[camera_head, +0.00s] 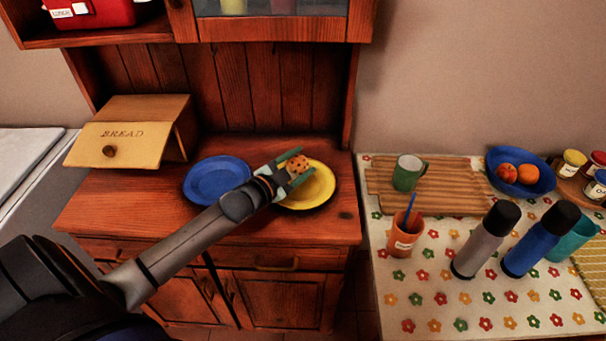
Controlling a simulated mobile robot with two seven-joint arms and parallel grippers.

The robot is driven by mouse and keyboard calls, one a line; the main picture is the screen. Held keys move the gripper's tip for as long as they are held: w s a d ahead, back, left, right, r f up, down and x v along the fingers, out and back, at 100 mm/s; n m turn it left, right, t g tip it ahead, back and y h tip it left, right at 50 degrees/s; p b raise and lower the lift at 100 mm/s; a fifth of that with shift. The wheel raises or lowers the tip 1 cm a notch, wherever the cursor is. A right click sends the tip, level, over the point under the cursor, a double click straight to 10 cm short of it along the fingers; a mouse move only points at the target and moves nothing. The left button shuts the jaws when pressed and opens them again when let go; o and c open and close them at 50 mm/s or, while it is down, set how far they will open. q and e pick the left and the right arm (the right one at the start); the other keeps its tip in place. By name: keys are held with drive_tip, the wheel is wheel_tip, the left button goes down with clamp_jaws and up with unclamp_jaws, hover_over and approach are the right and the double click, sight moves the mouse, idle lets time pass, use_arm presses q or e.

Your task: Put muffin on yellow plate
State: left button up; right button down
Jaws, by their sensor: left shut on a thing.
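The muffin (298,163), brown with dark specks, is between the green-tipped fingers of my left gripper (297,168). The gripper is shut on it. The yellow plate (318,193) lies on the wooden cabinet top, right of a blue plate. The muffin appears over the far left part of the yellow plate; I cannot tell whether it touches the plate. The gripper and wrist hide the plate's left side. My right gripper is not in view.
A blue plate (215,181) lies left of the yellow one. A wooden bread box (130,135) stands at the back left. The flowered table (440,285) at right holds a green mug (408,172), an orange cup (405,236), bottles and a fruit bowl (543,184).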

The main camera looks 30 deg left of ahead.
use_arm(q)
drive_tip(key=shift+w+f, duration=0.7)
drive_tip(key=shift+f, duration=0.1)
drive_tip(key=shift+w+a+f, duration=0.1)
drive_tip(key=shift+f, duration=1.55)
drive_tip(key=shift+f, duration=0.2)
drive_tip(key=o, duration=0.7)
drive_tip(key=shift+r, duration=0.1)
